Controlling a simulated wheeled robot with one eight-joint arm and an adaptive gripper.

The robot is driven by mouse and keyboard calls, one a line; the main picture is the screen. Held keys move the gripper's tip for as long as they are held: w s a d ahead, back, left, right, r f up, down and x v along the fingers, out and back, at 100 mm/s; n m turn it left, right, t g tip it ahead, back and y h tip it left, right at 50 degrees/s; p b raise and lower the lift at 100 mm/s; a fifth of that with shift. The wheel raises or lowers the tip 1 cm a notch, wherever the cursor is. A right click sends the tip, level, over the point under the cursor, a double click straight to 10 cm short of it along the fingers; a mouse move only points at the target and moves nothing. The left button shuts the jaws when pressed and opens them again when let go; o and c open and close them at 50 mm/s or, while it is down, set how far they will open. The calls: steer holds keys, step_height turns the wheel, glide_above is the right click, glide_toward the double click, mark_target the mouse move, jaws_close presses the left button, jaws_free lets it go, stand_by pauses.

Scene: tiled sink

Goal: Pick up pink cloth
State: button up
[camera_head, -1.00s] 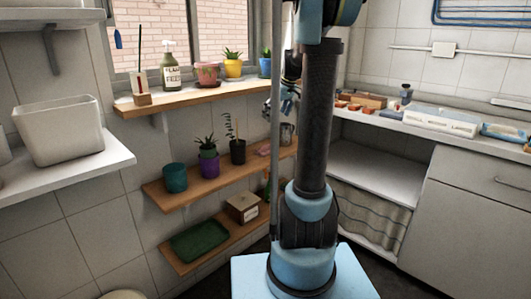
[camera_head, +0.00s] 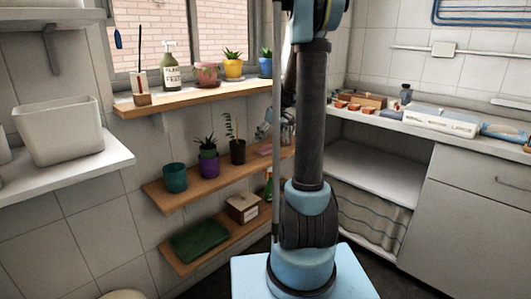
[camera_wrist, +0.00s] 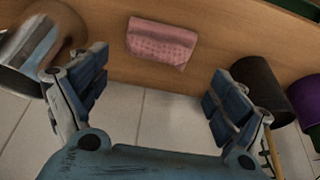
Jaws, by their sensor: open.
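The pink cloth (camera_wrist: 161,42) lies folded flat on a wooden shelf (camera_wrist: 215,55), in the upper middle of the wrist view. In the head view a small patch of the pink cloth (camera_head: 265,150) shows on the middle shelf (camera_head: 207,183), partly hidden by my arm. My gripper (camera_wrist: 155,80) is open and empty, with its fingers spread to either side below the cloth in the wrist view. It does not touch the cloth. In the head view my gripper (camera_head: 268,131) is small and partly hidden above the right part of that shelf.
In the wrist view a metallic container (camera_wrist: 25,45) stands left of the cloth, and a dark pot (camera_wrist: 262,88) and a purple pot (camera_wrist: 305,100) stand right of it. An upper shelf (camera_head: 200,98) with plants runs above. A green tray (camera_head: 200,240) lies on the lower shelf.

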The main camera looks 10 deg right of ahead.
mark_target(266, 144)
steer(key=shift+d+x, duration=0.2)
steer(key=shift+x, duration=2.05)
steer(key=shift+w, duration=0.15)
steer(key=c, duration=0.8)
